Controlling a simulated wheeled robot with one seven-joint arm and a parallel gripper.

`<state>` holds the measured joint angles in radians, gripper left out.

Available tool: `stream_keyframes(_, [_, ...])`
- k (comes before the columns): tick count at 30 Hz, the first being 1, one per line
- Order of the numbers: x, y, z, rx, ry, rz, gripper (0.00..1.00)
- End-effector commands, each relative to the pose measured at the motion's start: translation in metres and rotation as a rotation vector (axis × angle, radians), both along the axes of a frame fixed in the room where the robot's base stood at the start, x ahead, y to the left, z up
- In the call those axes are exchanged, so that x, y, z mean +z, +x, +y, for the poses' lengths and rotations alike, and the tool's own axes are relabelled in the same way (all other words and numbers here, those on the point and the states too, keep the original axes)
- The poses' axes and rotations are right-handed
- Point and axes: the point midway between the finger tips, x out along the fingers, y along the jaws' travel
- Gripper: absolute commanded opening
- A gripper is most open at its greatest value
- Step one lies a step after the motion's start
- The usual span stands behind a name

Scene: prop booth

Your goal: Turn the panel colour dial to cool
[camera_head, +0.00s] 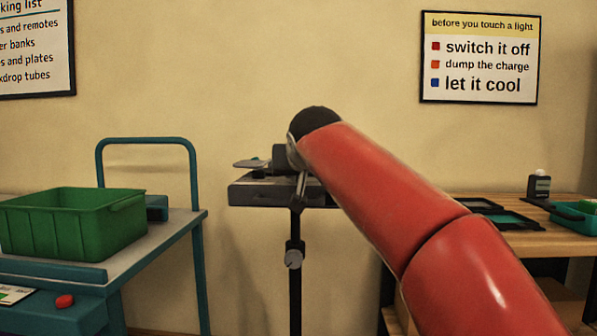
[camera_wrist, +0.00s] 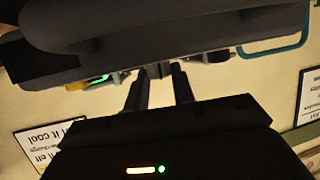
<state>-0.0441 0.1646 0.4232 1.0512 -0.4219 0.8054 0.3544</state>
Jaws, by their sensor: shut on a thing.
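The light panel (camera_head: 258,191) is a dark, flat slab on a thin stand, in the middle of the head view. My gripper is at the panel, mostly hidden behind my red arm there. In the wrist view my gripper (camera_wrist: 160,88) shows as two dark fingers, shut on the colour dial. The dial itself is too dark and small to make out, and its setting cannot be read. A dark block with a lit orange bar and a green light fills the bottom of the wrist view.
A teal cart (camera_head: 160,258) with a green crate (camera_head: 72,224) stands at the left. At the right, a wooden table (camera_head: 540,242) holds dark frames and a teal tray (camera_head: 572,222). A wall sign (camera_head: 480,58) hangs above. Bare wall lies behind the stand.

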Motion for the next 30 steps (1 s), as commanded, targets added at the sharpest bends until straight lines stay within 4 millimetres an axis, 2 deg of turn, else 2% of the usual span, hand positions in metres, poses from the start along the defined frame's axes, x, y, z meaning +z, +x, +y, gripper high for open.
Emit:
stream_keyframes(11, [0.000, 0.001, -0.005, 0.125, 0.002, 0.001, 0.02])
stream_keyframes(30, [0.002, 0.007, -0.011, 0.705, 0.004, 0.001, 0.02])
